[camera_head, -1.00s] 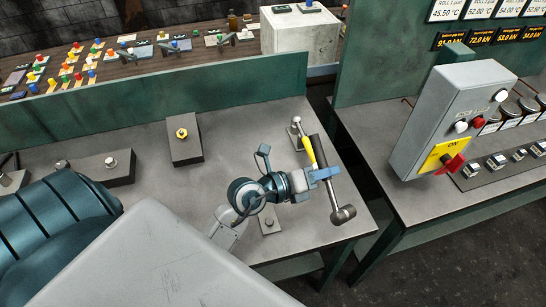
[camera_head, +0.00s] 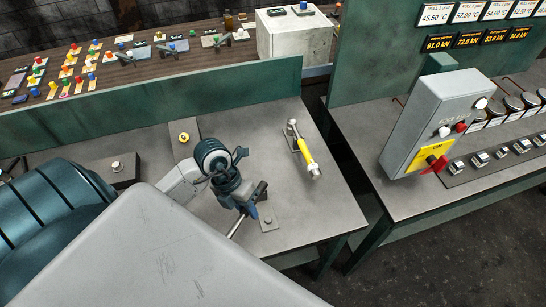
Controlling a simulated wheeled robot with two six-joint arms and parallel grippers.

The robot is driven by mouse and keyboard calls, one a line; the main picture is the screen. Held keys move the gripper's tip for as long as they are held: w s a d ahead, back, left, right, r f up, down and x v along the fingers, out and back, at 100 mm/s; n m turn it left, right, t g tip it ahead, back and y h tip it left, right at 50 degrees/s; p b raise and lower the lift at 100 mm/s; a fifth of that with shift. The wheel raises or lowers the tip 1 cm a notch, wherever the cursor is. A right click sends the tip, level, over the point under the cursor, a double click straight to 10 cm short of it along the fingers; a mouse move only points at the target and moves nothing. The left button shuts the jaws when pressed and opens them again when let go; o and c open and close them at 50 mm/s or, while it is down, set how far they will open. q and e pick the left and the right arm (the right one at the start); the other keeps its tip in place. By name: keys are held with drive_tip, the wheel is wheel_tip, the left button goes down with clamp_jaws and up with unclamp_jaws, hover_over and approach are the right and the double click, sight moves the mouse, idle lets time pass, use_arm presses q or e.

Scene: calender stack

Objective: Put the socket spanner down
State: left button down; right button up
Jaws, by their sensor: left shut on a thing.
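My left gripper (camera_head: 246,203) is low over the grey bench top (camera_head: 330,215), right of the big blue-green cylinder. It is shut on the socket spanner, whose dark handle (camera_head: 261,189) shows beyond the jaws. A thin metal shaft (camera_head: 236,229) shows at the near side. The socket end is hidden behind the grey cover in front. I cannot tell whether the spanner touches the bench. My right gripper is not in view.
A small plate with a bolt (camera_head: 268,220) lies close by. A block with a yellow knob (camera_head: 184,139) is behind. A grey control box (camera_head: 437,122) stands on the right bench. The bench's right front is clear.

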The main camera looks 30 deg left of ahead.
use_arm(q)
drive_tip(key=w+d+f+b, duration=0.1)
drive_tip(key=w+b, duration=0.1)
drive_tip(key=w, duration=0.3)
drive_tip(key=w+d+f+b, duration=0.1)
drive_tip(key=w+f+b, duration=0.1)
drive_tip(key=w, duration=0.3)
drive_tip(key=w+f+b, duration=0.2)
drive_tip(key=w, duration=0.3)
drive_tip(key=shift+d, duration=0.4)
drive_tip(key=shift+w, duration=0.1)
drive_tip(key=shift+f, duration=0.2)
drive_tip(key=c, duration=1.2)
unclamp_jaws()
drive_tip(key=shift+c, duration=0.2)
